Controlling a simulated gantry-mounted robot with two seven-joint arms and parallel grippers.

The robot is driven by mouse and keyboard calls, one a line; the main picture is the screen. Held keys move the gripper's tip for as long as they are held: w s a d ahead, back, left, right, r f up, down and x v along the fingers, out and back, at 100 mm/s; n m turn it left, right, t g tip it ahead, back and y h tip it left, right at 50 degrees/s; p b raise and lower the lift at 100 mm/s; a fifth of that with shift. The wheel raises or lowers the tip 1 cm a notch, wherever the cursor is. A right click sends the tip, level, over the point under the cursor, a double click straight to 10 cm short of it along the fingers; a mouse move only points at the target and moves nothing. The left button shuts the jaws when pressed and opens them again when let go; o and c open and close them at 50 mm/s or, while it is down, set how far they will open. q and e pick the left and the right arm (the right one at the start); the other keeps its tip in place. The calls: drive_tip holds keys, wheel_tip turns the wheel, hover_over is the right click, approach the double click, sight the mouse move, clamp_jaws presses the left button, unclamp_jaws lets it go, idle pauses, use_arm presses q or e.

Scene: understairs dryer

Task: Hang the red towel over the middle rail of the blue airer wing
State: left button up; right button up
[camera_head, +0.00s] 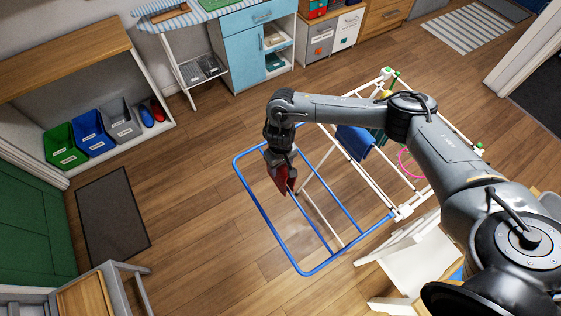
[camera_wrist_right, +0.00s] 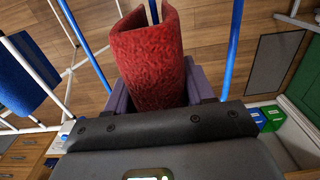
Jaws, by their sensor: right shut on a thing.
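The red towel (camera_head: 281,179) is folded and held in my right gripper (camera_head: 284,172), over the blue airer wing (camera_head: 268,229). In the right wrist view the towel (camera_wrist_right: 147,65) fills the space between the purple-grey fingers of the gripper (camera_wrist_right: 160,92). A piece of blue rail (camera_wrist_right: 154,10) shows at the towel's far end, between its folds. In the head view the middle rail (camera_head: 318,235) runs down from the towel. The gripper hides where towel and rail meet, so I cannot tell whether the towel rests on it. My left gripper is not in view.
The airer's white frame (camera_head: 403,212) holds a blue cloth (camera_head: 355,142) and a pink ring (camera_head: 409,163). A white folding step or chair (camera_head: 421,262) stands close to the wing. Coloured bins (camera_head: 90,133) and a dark mat (camera_head: 112,213) lie left. Floor left of the wing is clear.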

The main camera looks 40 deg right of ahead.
drive_tip(key=shift+f+b, duration=1.85)
drive_tip(key=shift+f, duration=0.15)
drive_tip(key=shift+f+b, duration=0.5)
drive_tip(key=shift+f, duration=1.5)
drive_tip(key=shift+f+b, duration=0.8)
drive_tip(key=shift+f, duration=1.4)
drive_tip(key=o, duration=1.1)
drive_tip(key=shift+o, duration=0.2)
